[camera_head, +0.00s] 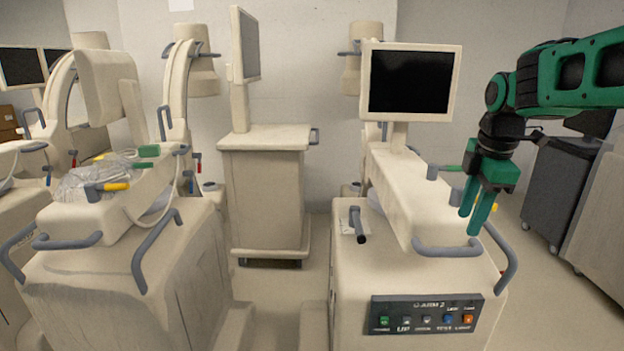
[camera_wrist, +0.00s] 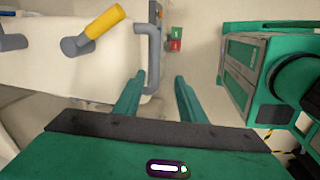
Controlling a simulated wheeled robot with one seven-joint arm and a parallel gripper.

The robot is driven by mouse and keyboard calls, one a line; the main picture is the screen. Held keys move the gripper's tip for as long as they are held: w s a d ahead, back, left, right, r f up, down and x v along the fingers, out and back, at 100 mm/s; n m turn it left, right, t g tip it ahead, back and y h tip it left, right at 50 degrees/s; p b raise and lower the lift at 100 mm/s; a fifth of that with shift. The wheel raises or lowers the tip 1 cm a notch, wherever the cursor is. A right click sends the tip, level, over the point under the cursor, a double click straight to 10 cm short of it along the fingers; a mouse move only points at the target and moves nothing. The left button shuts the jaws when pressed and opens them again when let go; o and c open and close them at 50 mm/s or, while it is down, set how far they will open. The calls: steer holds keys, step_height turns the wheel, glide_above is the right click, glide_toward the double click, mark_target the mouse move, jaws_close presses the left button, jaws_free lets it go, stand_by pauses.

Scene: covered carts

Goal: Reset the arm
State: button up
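My green arm reaches in from the right in the head view, and my gripper (camera_head: 476,222) hangs with its fingers pointing down. It is beside the right side of the right-hand beige cart (camera_head: 345,285), near its grey rail. The cart's beige top also shows in the wrist view (camera_wrist: 80,70), left of the fingers, with a yellow-tipped grey handle (camera_wrist: 98,26).
The right-hand cart carries a dark monitor (camera_head: 410,82) and a button panel (camera_head: 427,313). Another beige cart (camera_head: 120,275) stands left, with a plastic-wrapped bundle (camera_head: 88,182). A monitor cart (camera_head: 265,190) stands behind. A dark cabinet (camera_head: 556,190) is at right. Floor is open between cart and cabinet.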

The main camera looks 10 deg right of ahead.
steer(key=s+d+f+m+g, duration=0.1)
steer(key=s+f+m, duration=0.5)
steer(key=s+m, duration=0.5)
steer(key=s+f+m+g, duration=0.1)
steer(key=s+f+m, duration=0.6)
steer(key=s+m, duration=0.4)
steer(key=s, duration=0.4)
steer(key=shift+d+y, duration=0.3)
steer(key=shift+d, duration=0.1)
steer(key=shift+w+f, duration=0.3)
steer(key=shift+w, duration=0.35)
